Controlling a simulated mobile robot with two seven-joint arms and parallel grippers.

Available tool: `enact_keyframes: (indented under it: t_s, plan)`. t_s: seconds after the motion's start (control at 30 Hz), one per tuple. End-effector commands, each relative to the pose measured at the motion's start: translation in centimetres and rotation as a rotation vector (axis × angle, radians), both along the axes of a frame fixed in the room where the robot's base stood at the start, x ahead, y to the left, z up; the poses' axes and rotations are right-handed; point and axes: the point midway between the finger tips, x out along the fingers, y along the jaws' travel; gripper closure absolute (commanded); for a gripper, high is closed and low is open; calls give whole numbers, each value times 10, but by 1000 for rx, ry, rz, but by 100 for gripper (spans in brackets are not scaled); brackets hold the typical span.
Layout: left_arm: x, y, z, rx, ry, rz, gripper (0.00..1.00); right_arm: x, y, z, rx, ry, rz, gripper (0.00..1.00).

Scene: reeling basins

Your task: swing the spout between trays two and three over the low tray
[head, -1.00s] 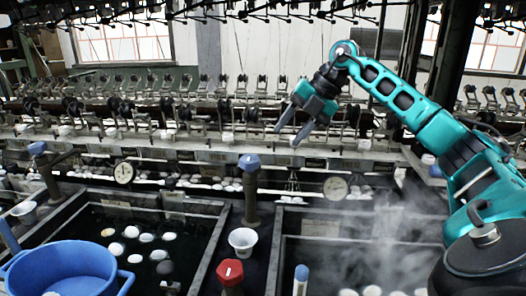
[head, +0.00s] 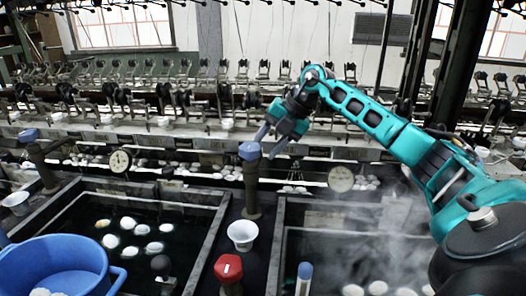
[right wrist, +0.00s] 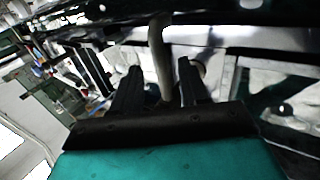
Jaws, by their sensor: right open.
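The spout (head: 252,190) with a blue cap stands upright on the divider between two dark water trays, the left tray (head: 205,262) and the steaming right tray (head: 281,245). I cannot tell which tray is the low one. My right gripper (head: 268,145) is open, its fingers pointing down-left close beside the blue cap. In the right wrist view, a pale upright bar (right wrist: 160,55) shows between the open fingers; it may be the spout's pipe, and contact cannot be told. My left gripper is out of view.
A white cup (head: 242,236) and a red-topped knob (head: 229,268) are on the divider in front of the spout. A blue tub (head: 62,262) stands front left. Another blue-capped spout (head: 40,160) is at far left. Reeling machinery (head: 180,100) runs behind.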

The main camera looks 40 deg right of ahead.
Motion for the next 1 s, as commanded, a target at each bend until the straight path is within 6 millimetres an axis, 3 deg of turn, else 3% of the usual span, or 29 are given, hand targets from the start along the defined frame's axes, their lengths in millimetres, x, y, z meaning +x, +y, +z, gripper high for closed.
enact_keyframes:
  t_s: [0.2,0.5,1.0]
  plan:
    - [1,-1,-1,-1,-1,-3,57,8,6,-16,1,1,0,56]
    - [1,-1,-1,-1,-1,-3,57,9,7,-17,0,1,-1,56]
    - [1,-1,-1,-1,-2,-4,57,8,7,-16,-1,1,0,100]
